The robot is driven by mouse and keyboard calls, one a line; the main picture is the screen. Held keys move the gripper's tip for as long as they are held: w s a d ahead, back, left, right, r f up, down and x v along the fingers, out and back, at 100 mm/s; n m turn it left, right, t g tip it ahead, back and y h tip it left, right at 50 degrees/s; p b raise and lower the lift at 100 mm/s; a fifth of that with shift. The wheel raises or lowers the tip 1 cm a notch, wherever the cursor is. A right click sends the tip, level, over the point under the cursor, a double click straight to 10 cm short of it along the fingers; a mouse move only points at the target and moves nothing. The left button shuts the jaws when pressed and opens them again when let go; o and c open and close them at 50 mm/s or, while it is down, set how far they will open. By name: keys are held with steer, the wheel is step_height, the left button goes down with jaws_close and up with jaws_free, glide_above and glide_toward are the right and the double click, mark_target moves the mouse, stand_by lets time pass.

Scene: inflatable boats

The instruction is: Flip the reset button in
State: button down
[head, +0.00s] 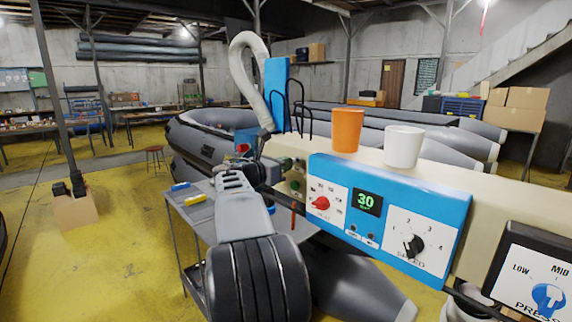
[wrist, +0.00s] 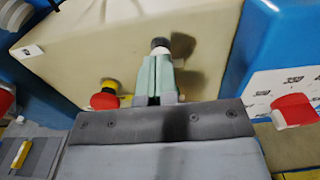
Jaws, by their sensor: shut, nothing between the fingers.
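In the wrist view, a small dark round button (wrist: 160,43) with a grey collar stands out from the cream panel (wrist: 90,45); I cannot read a label that marks it as the reset button. My gripper (wrist: 158,62) is shut and empty, its pale green fingers side by side. The fingertips are just below the button and overlap its base in the picture; I cannot tell whether they touch. A red mushroom button (wrist: 104,97) with a yellow collar is left of the fingers. In the head view, my gripper (head: 271,172) is at the panel's left end, largely hidden by my wrist.
A blue control face (head: 330,235) with a red knob (head: 320,203), a display reading 30 (head: 366,201) and a black dial (head: 414,245) lies to the right. An orange cup (head: 347,130) and a white cup (head: 403,147) stand on top. A grey table (head: 200,215) is below.

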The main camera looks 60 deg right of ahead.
steer(key=shift+r, duration=0.25)
steer(key=b+v, duration=0.2)
steer(key=v, duration=1.2)
steer(key=shift+f, duration=0.3)
steer(key=a+f+m+t+y, duration=0.3)
steer(key=a+f+m+y, duration=0.2)
steer(key=f, duration=0.5)
steer(key=a+f+m+t+y, duration=0.2)
steer(key=a+f+m+y, duration=0.2)
steer(key=f, duration=0.6)
steer(key=s+a+f+m+t+y, duration=0.1)
steer(key=s+a+f+m+y, duration=0.2)
steer(key=a, duration=0.7)
steer(key=s+a+f+m+t+y, duration=0.2)
steer(key=s+a+f+m+y, duration=0.1)
steer(key=a, duration=0.7)
steer(key=shift+s+f+y, duration=0.4)
steer(key=shift+f+y, duration=0.35)
steer(key=shift+y, duration=0.45)
